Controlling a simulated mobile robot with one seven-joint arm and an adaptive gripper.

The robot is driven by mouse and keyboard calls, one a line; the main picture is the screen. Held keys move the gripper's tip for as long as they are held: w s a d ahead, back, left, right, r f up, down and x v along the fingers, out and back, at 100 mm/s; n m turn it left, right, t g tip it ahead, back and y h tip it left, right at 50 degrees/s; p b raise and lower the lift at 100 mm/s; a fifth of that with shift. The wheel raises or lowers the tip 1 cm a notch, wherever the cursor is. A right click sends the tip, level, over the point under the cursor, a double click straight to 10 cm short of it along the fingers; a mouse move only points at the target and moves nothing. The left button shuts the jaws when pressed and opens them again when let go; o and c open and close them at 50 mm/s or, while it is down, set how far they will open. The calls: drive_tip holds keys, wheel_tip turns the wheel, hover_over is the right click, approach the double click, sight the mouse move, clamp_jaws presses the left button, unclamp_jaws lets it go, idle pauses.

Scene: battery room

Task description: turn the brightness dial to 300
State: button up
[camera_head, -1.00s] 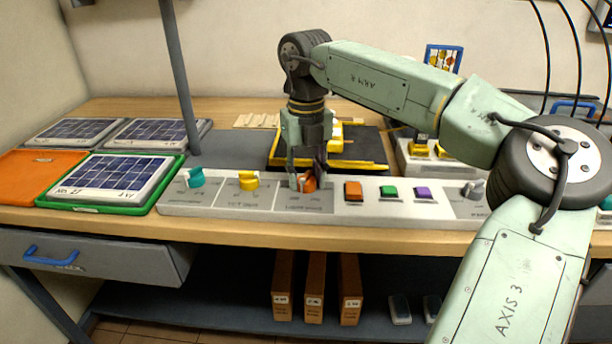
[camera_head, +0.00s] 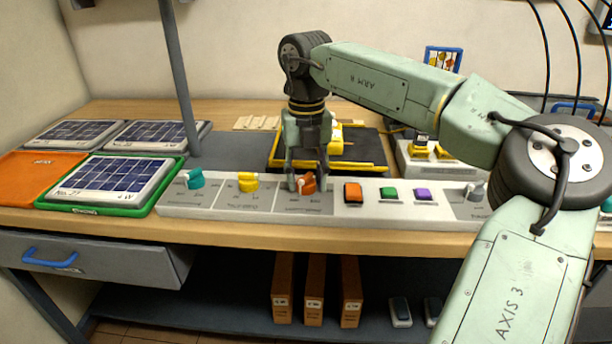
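An orange dial (camera_head: 307,184) sits on the white control panel (camera_head: 340,219) along the front of the bench. It is the rightmost of three dials there, beside a yellow dial (camera_head: 248,182) and a teal dial (camera_head: 195,178). The printed marks around the dials are too small to read, so I cannot tell the setting. My gripper (camera_head: 307,183) points straight down over the orange dial. Its fingers are spread, one to the left and one to the right of the dial, and seem to stand apart from it.
Orange (camera_head: 353,192), green (camera_head: 388,193) and purple (camera_head: 423,194) buttons lie right of the dial, then a grey dial (camera_head: 475,191). A black tray with a yellow rim (camera_head: 375,166) lies behind my gripper. Solar panels (camera_head: 113,176) are at the left, by a grey post (camera_head: 180,75).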

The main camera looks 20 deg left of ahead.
sight(306, 176)
drive_tip(key=o, duration=0.3)
drive_tip(key=shift+r, duration=0.1)
wheel_tip(306, 176, up, 12)
idle(0.5)
idle(0.4)
